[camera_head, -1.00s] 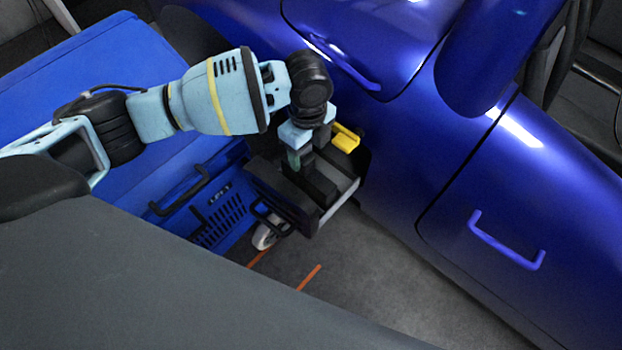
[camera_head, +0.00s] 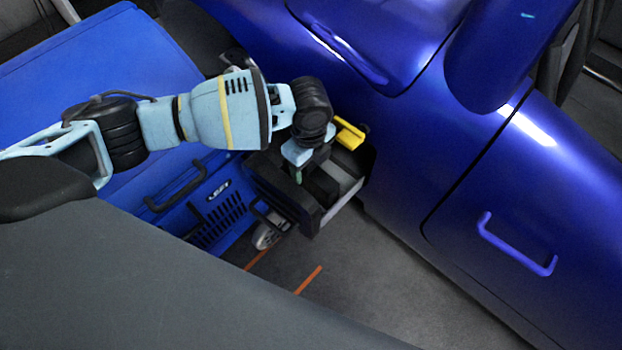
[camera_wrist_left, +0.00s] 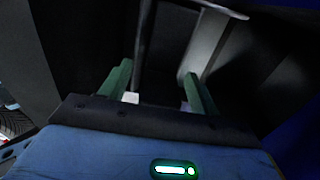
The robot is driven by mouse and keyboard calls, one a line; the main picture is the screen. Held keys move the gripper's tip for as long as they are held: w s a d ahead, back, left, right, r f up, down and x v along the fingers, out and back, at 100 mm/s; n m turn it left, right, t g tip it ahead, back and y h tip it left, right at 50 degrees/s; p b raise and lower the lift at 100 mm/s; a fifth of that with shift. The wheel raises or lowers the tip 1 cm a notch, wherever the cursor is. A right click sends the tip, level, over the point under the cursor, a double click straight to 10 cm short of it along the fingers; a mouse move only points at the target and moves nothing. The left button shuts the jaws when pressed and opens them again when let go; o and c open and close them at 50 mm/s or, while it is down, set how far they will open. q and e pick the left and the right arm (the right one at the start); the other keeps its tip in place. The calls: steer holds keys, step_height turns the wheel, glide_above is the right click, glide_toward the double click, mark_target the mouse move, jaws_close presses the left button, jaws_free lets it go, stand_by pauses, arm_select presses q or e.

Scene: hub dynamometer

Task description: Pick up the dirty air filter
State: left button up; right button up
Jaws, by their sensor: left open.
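My left gripper (camera_head: 303,172) points down at the black box-like unit (camera_head: 280,195) beside the blue car. In the left wrist view its two green fingers (camera_wrist_left: 158,78) stand apart, with a dark upright bar and a small pale patch between them. I see nothing clearly held. I cannot clearly make out the dirty air filter; it may be among the dark parts under the gripper. A yellow part (camera_head: 349,134) sticks out just behind the gripper. My right gripper is not in view.
A blue cabinet (camera_head: 80,70) with a dark handle and grille stands left of the black unit. The blue car body (camera_head: 400,140) is close on the right. Grey floor (camera_head: 375,265) with orange lines and a wheel (camera_head: 266,236) lies in front.

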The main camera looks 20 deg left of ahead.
arm_select(q)
steer(key=shift+f, duration=0.3)
steer(key=shift+r, duration=0.1)
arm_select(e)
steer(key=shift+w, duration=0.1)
arm_select(q)
jaws_close()
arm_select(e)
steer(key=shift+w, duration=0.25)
